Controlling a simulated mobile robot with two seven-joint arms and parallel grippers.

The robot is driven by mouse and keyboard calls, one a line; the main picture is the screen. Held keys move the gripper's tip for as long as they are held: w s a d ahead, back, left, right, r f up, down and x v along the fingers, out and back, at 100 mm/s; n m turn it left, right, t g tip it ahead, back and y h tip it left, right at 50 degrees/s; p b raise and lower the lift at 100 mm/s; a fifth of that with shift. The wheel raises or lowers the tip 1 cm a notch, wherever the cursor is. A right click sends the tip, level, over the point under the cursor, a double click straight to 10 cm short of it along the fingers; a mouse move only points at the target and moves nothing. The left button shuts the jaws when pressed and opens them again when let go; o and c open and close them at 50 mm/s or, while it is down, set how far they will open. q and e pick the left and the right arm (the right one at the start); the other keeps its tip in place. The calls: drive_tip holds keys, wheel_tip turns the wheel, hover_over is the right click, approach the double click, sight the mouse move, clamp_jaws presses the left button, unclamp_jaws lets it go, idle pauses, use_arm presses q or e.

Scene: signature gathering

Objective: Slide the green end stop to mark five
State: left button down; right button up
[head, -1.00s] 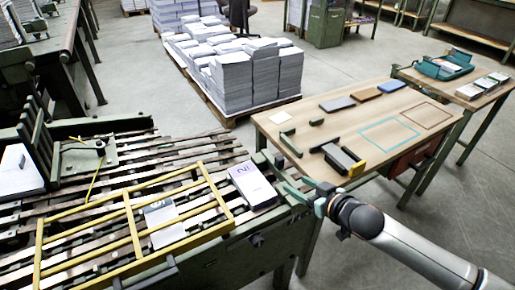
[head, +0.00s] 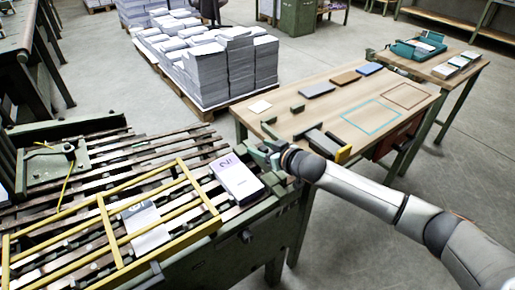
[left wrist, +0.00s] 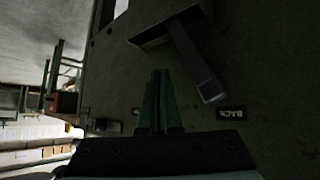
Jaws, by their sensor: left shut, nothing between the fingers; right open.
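My right gripper (head: 266,153) is at the far right end of the slatted machine bed (head: 95,195), just beyond the white-and-purple book bundle (head: 238,180). Its green fingers are open, close to dark green parts on the bed's edge. I cannot tell which of these is the end stop, or whether the fingers touch it. Mark five is not readable. My left gripper (left wrist: 160,102) is shut and empty in the left wrist view. It points at a dark green panel (left wrist: 120,75) with a projecting bar (left wrist: 195,62) and an inverted label (left wrist: 231,113).
A yellow frame (head: 110,235) lies over the slats, with a grey-and-white bundle (head: 146,226) beneath. A wooden table (head: 330,90) beyond the bed holds green blocks, flat pads and a dark block (head: 323,142). Paper stacks (head: 225,68) stand behind. The floor at right is clear.

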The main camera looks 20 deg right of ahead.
drive_tip(key=shift+x, duration=1.15)
clamp_jaws()
idle(0.7)
